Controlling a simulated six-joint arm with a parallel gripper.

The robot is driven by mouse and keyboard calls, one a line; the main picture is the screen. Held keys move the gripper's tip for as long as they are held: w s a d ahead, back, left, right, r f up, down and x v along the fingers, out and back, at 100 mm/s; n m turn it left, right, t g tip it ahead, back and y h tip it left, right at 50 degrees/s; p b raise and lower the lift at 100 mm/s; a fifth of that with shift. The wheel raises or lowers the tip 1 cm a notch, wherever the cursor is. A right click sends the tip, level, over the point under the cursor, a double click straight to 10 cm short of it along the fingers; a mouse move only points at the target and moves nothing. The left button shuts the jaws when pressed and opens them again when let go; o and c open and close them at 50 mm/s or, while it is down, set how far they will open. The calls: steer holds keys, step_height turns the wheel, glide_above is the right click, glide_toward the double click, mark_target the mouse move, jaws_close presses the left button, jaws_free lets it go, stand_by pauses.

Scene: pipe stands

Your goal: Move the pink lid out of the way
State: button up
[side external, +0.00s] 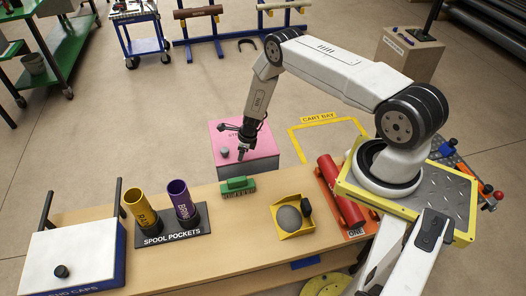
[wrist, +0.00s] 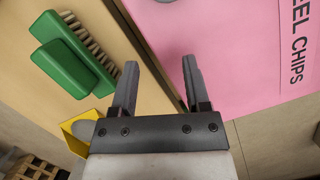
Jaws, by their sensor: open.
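The pink lid (side external: 258,141) lies flat on top of a bin at the far side of the bench, with a small grey knob (side external: 224,151) on it. In the wrist view the pink lid (wrist: 236,45) fills the right side, with lettering ending in "EEL CHIPS". Part of the knob shows at the top edge there. My gripper (side external: 242,154) hangs over the lid, to the right of the knob in the side view. In the wrist view my gripper (wrist: 159,72) has its fingers apart with nothing between them, above the lid's edge beside the bench.
A green brush (side external: 238,186) and a yellow scoop (side external: 293,217) with a grey load are on the bench nearby. Spool pockets (side external: 172,239) hold a yellow and a purple tube. A white-lidded box (side external: 75,255) stands left, a red cylinder (side external: 340,190) right. A floor area marked "CART BAY" (side external: 325,135) is clear.

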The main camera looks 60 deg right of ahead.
steer(key=shift+s+d, duration=0.15)
steer(key=shift+s, duration=0.55)
steer(key=shift+s+d, duration=0.15)
steer(key=shift+s, duration=0.5)
steer(key=shift+s, duration=0.1)
steer(key=s+d, duration=0.2)
steer(key=s, duration=0.7)
stand_by(0.8)
steer(key=shift+s+d, duration=0.1)
steer(key=shift+s, duration=0.15)
steer(key=s+d, duration=0.2)
steer(key=s, duration=0.7)
stand_by(1.4)
steer(key=shift+s, duration=0.1)
steer(key=o, duration=0.4)
steer(key=shift+r, duration=0.15)
